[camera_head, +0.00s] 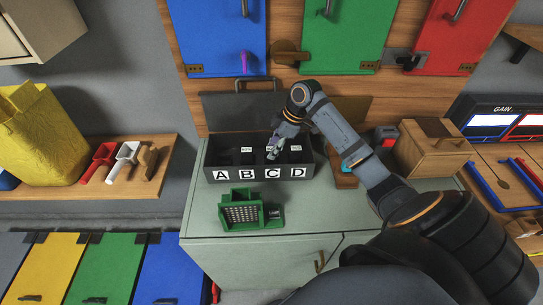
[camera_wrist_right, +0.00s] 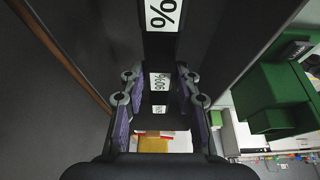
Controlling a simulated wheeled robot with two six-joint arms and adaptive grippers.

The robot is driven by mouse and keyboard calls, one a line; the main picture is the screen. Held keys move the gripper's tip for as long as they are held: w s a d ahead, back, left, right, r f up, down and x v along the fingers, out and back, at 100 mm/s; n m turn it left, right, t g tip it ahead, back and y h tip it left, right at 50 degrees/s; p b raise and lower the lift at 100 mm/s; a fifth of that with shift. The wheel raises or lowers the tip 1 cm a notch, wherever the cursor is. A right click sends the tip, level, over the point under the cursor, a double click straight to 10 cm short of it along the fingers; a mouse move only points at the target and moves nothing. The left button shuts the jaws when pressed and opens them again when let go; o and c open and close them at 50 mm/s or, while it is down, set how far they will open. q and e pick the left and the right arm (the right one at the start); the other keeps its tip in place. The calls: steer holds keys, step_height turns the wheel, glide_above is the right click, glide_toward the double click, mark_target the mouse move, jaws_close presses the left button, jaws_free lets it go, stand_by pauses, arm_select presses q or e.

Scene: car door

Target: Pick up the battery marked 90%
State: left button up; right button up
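The black box (camera_head: 208,172) stands on the grey-green cabinet top with its lid up and letters A, B, C, D on its front. Dark batteries with white labels stand behind B, C and D; the labels are too small to read in the head view. My right gripper (camera_head: 273,155) is over the box near C, pointing down. In the right wrist view the battery marked 90% (camera_wrist_right: 161,82) shows between the spread fingers of my right gripper (camera_wrist_right: 160,115). I see no clear contact with it. Another label with a percent sign (camera_wrist_right: 162,16) shows above it. My left gripper is out of view.
A green device (camera_head: 240,213) with a grid front sits on the cabinet in front of the box. A wooden box (camera_head: 433,150) stands to the right. The black lid (camera_head: 240,108) rises behind the batteries. The cabinet top left of the green device is clear.

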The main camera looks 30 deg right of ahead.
mark_target(268, 149)
jaws_close()
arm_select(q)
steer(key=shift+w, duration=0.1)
arm_select(e)
steer(key=shift+r, duration=0.15)
steer(key=shift+r, duration=0.25)
step_height(268, 149, up, 3)
steer(key=shift+f+b, duration=0.2)
steer(key=shift+b, duration=0.1)
arm_select(q)
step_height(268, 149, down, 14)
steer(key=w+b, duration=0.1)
steer(key=b, duration=1.3)
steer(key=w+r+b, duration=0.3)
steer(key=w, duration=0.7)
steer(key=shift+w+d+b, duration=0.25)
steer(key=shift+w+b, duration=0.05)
arm_select(e)
steer(key=s+r, duration=0.9)
steer(key=s, duration=0.5)
steer(key=shift+r, duration=0.35)
